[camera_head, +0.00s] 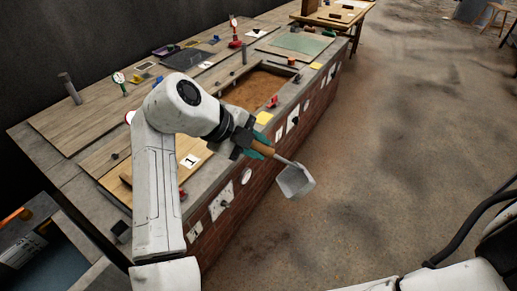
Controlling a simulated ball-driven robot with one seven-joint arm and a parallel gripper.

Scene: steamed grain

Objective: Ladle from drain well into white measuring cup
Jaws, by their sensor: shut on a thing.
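My gripper (253,147) with teal fingertips is shut on a ladle's wooden handle (265,151). The ladle's pale grey, box-shaped bowl (294,183) hangs out in front of the counter, over the floor, tilted down to the right. I cannot tell whether anything is in it. A rectangular well (255,90) with brown, grainy contents is sunk in the counter behind my gripper; my arm hides part of its near left end. I cannot tell if this is the drain well. I cannot make out the white measuring cup among the small items.
The long brick-fronted counter (226,207) has plates and fittings on its face. A yellow pad (264,118) and a red item (273,101) lie on the well's near rim. A card marked 1 (190,160) lies near my arm. Open floor (400,150) is to the right.

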